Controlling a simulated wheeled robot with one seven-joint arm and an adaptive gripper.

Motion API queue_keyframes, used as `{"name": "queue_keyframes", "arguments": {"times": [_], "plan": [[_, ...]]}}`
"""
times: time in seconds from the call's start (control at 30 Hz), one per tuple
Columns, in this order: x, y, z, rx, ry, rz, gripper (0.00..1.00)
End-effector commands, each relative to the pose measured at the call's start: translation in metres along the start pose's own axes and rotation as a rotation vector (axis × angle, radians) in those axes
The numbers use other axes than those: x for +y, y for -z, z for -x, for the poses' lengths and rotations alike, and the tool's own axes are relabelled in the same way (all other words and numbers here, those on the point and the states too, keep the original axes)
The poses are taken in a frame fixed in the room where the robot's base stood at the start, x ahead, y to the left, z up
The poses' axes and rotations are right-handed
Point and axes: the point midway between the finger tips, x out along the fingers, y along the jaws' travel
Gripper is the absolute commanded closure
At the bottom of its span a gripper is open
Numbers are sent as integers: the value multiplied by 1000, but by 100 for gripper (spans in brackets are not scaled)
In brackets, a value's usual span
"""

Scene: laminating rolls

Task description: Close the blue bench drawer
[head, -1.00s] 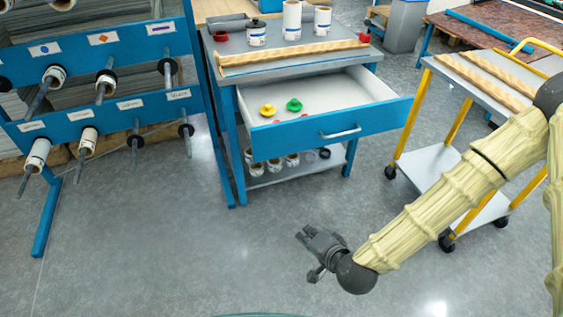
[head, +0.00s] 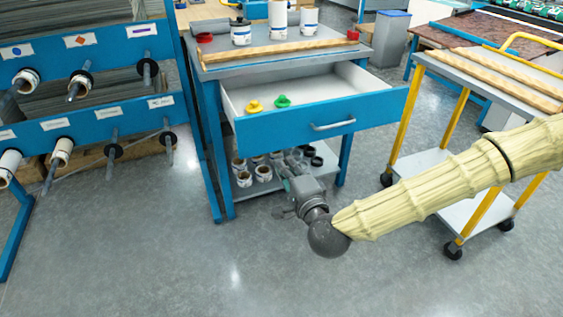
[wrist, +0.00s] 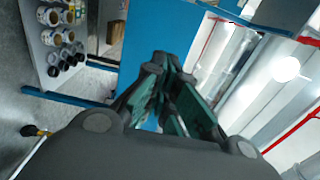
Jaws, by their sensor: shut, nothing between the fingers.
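The blue bench drawer (head: 320,122) is pulled well out of the bench (head: 262,60), with its pale interior showing. Its silver handle (head: 332,125) is on the front panel. A yellow piece (head: 254,106) and a green piece (head: 282,101) lie inside at the left. My gripper (head: 286,172) is shut and empty. In the head view it appears just below the drawer front, over the lower shelf; I cannot tell the gap. In the wrist view, my fingers (wrist: 168,72) point towards a blue panel (wrist: 170,30), which looks like the drawer front. The handle is not seen there.
Several tins stand on the lower shelf (head: 255,187), also seen in the wrist view (wrist: 62,38). A wooden strip (head: 280,49) and white rolls are on the bench top. A blue roll rack (head: 90,127) stands left, a yellow-framed cart (head: 455,110) right. Floor in front is clear.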

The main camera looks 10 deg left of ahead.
Motion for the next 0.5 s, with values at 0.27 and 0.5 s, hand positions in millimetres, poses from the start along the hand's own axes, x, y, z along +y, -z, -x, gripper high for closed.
{"name": "queue_keyframes", "arguments": {"times": [0.27, 0.5], "plan": [[2, 0, -45, 0, 0, 1, 100], [2, 0, -84, 1, 0, 1, 100]]}}
